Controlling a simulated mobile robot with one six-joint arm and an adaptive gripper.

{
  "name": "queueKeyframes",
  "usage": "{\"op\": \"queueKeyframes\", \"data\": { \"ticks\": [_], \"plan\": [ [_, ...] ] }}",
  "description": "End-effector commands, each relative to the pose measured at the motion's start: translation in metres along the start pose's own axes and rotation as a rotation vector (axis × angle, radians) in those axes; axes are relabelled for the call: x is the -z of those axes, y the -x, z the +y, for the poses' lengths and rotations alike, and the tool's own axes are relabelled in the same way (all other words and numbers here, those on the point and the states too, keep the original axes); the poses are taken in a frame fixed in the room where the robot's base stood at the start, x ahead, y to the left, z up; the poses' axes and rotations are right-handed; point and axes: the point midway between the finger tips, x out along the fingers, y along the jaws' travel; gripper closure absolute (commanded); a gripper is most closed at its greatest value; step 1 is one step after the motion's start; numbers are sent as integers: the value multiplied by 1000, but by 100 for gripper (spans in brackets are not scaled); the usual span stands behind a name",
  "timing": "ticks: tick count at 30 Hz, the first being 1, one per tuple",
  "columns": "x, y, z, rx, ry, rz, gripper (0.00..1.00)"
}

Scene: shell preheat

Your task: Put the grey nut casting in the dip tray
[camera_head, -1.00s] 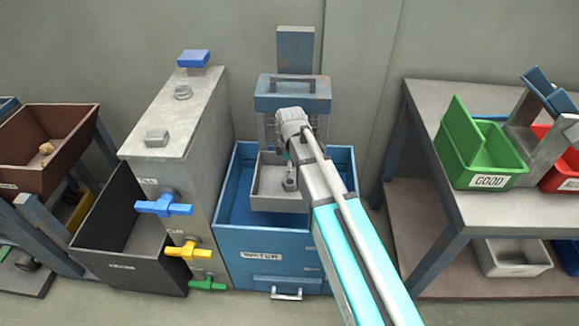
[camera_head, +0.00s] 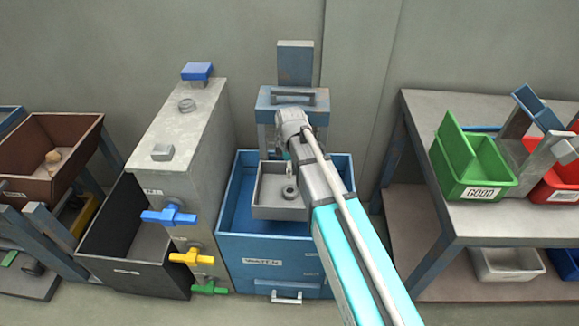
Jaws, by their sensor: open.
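The grey dip tray (camera_head: 279,212) hangs inside the blue tank marked water. The grey nut casting (camera_head: 290,192), a ring with a dark hole, lies in the tray towards its right side. My gripper (camera_head: 288,157) is open above the back of the tray, apart from the casting. My wrist and forearm hide most of it.
A grey cabinet (camera_head: 181,130) with blue, yellow and green valve handles stands left of the tank, with small grey parts on top. A dark open bin (camera_head: 130,270) is beside it. On the right, a table (camera_head: 520,226) holds green and red bins.

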Motion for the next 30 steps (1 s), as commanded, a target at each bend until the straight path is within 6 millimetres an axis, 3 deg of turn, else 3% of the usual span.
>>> {"op": "queueKeyframes", "data": {
  "ticks": [19, 25, 30],
  "plan": [
    [-5, 0, -2, 0, -27, 0, 0],
    [-31, 0, -16, 0, -190, 0, 0],
    [-71, 0, -37, 0, -460, 0, 0]
  ]
}}
